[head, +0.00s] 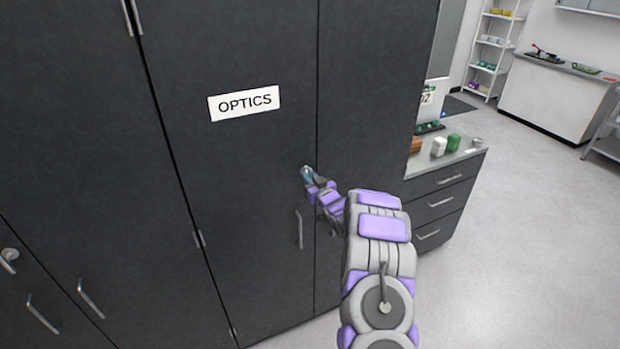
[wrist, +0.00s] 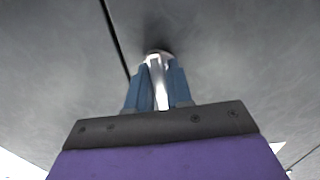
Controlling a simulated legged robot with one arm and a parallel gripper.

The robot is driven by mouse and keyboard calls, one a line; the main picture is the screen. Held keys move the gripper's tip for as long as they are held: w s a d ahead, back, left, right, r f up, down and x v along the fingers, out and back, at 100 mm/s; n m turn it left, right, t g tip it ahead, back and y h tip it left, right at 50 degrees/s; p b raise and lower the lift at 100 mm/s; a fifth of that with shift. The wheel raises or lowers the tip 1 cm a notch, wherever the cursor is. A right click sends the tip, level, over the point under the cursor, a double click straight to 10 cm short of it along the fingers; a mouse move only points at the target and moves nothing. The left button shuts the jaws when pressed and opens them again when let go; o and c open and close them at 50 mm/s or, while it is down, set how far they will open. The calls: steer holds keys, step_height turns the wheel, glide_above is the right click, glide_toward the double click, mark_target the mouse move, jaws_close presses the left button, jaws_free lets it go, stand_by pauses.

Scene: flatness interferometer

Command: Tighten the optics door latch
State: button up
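The optics door (head: 235,170) is a tall dark grey cabinet door with a white OPTICS label (head: 244,103). It looks closed, level with the panel to its right. My gripper (head: 309,177) is at the door's right edge, above the vertical handle (head: 299,230). In the wrist view, the two blue fingers of my gripper (wrist: 158,88) stand on either side of the shiny silver latch (wrist: 158,75) and appear to touch it. The latch base meets the dark door surface next to the door seam. In the head view my gripper mostly covers the latch.
More dark cabinet doors (head: 70,170) with silver handles stand at the left. The pale floor (head: 530,240) at the right is open.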

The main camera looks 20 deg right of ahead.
steer(key=o, duration=0.3)
steer(key=shift+w+d+f, duration=0.1)
steer(key=shift+w+f, duration=0.05)
steer(key=shift+w, duration=0.05)
steer(key=shift+s, duration=0.15)
steer(key=shift+r, duration=0.2)
steer(key=shift+s, duration=0.1)
steer(key=s, duration=1.7)
steer(key=shift+d+f, duration=0.1)
steer(key=shift+d, duration=0.25)
